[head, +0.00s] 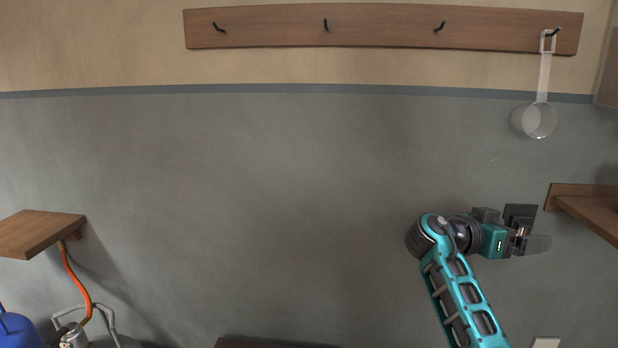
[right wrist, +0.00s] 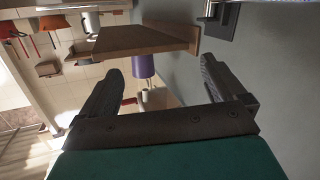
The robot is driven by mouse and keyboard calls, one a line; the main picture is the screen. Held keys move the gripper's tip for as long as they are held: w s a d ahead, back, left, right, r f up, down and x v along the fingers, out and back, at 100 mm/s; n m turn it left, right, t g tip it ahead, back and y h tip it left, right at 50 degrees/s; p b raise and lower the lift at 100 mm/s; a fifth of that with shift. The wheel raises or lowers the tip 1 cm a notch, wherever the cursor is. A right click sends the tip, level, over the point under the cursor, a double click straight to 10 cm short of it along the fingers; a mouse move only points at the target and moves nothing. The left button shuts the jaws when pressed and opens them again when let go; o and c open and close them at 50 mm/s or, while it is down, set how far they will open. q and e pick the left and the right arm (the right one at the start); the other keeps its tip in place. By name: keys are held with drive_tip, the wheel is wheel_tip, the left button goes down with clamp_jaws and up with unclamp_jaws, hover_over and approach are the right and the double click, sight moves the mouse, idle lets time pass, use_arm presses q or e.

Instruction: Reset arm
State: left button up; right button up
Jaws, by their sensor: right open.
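My right gripper (head: 530,236) is in the lower right of the head view, in front of the grey wall and left of a wooden shelf. It points to the right. In the right wrist view its two dark fingers (right wrist: 170,92) stand wide apart with nothing between them. My left gripper is in neither view.
A wooden rack (head: 370,28) with black hooks is on the wall above; a clear ladle-like cup (head: 535,120) hangs from its rightmost hook. A wooden shelf (head: 590,208) is close right of my right gripper. Another shelf (head: 38,232) is at left, above an orange hose (head: 78,280).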

drive_tip(key=s+a+f+n+t+y, duration=0.1)
drive_tip(key=a+f+n+t+y, duration=0.2)
drive_tip(key=f, duration=0.6)
drive_tip(key=s+a+f+n+t+y, duration=0.25)
drive_tip(key=f+n, duration=0.25)
drive_tip(key=f, duration=0.4)
drive_tip(key=s+a+f+n+y, duration=0.5)
drive_tip(key=s+a+f+y, duration=0.15)
drive_tip(key=f, duration=0.25)
drive_tip(key=s+a+f+n+t+y, duration=0.1)
drive_tip(key=s+a+n+y, duration=0.1)
drive_tip(key=s+a+y, duration=0.45)
drive_tip(key=s+a+f+n+y, duration=0.1)
drive_tip(key=s+a, duration=0.3)
drive_tip(key=s, duration=0.6)
use_arm(q)
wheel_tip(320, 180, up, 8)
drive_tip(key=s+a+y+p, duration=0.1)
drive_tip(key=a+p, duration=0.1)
drive_tip(key=p, duration=1)
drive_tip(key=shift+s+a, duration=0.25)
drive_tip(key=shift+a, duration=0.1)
use_arm(e)
drive_tip(key=d+r+h, duration=0.1)
drive_tip(key=d+r, duration=0.2)
drive_tip(key=r, duration=0.5)
drive_tip(key=shift+s+r, duration=0.2)
drive_tip(key=shift+s, duration=0.25)
